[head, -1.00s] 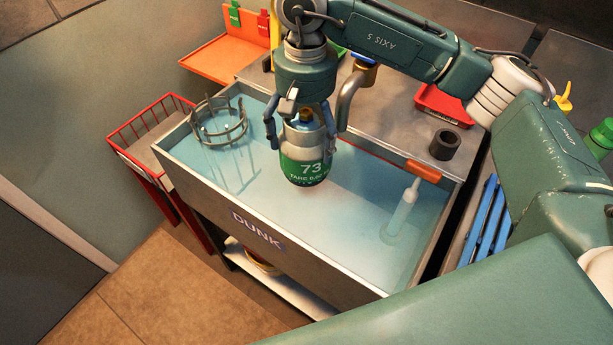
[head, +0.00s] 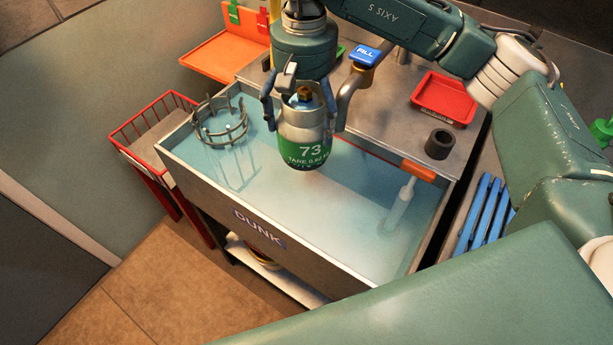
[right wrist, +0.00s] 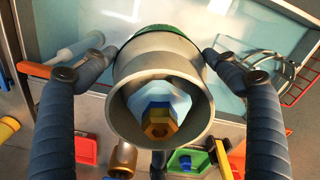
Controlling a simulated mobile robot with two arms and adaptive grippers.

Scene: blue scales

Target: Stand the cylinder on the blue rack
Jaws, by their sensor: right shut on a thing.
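The cylinder (head: 305,140) is grey with a green band marked 73 and a brass valve on top. It hangs upright above the water of the DUNK tank. My right gripper (head: 302,110) is shut on its grey upper collar. In the right wrist view the two fingers hold the collar (right wrist: 160,85) from both sides, with the brass valve (right wrist: 160,122) inside it. The blue rack (head: 484,215) is a set of blue slats at the right, beyond the tank's right wall; nothing stands on its visible part. My left gripper is not in view.
The DUNK tank (head: 200,190) holds a round wire cage (head: 220,122) and an orange-handled float tube (head: 405,195). A red tray (head: 445,98), black ring (head: 439,144) and blue FILL tap (head: 366,53) are on the back counter. A red basket (head: 150,120) is left.

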